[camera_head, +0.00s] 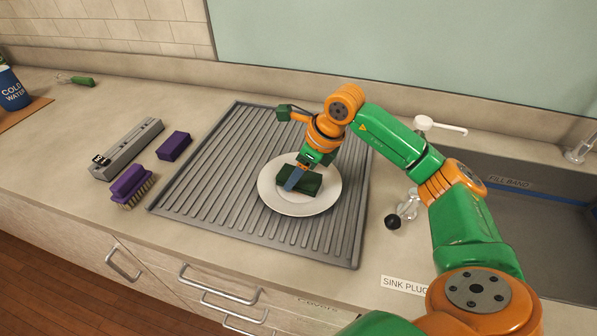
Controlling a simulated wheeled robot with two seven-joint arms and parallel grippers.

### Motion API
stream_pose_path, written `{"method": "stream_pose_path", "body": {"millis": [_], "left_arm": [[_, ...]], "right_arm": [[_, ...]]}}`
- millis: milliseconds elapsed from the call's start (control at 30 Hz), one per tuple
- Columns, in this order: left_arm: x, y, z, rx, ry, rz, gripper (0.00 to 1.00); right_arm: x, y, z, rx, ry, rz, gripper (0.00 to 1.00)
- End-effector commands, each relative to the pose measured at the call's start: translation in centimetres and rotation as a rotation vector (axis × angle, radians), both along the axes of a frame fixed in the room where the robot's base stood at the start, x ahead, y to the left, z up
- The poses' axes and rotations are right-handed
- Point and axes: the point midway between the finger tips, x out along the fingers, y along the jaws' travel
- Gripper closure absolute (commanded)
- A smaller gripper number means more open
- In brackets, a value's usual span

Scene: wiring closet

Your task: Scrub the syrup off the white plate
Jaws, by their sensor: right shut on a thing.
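The white plate (318,205) lies on the grey ribbed draining mat (215,180) at the middle of the counter. My right gripper (296,180) points down over the plate. It is shut on a dark green sponge (313,188), which is at the plate's surface; I cannot tell how firmly it touches. The sponge and gripper hide part of the plate's middle, and no syrup can be made out on the part that shows. My left gripper is not in view.
Left of the mat are a purple sponge (174,146), a purple brush (131,186) and a long grey holder (127,149). A blue cold water container (11,90) stands far left. The sink (530,215) is at right, with a black plug (393,222) beside it.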

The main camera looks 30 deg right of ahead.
Motion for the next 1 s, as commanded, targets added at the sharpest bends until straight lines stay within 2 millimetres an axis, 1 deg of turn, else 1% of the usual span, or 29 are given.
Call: {"method": "stream_pose_path", "body": {"millis": [200,333,633,867,1000], "left_arm": [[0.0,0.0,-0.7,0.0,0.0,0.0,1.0],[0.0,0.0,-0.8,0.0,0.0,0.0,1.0],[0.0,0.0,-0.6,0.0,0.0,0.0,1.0],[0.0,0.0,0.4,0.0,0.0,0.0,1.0],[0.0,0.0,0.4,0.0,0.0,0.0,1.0]], "right_arm": [[-1.0,-1.4,-0.2,-0.004,0.003,-0.004,1.0],[-1.4,-1.9,0.0,-0.003,0.003,-0.002,1.0],[-1.2,-1.7,0.2,-0.001,0.002,-0.001,1.0],[0.2,-0.7,0.2,0.002,0.001,0.0,1.0],[0.5,-0.6,0.0,-0.001,0.001,-0.001,1.0]]}}
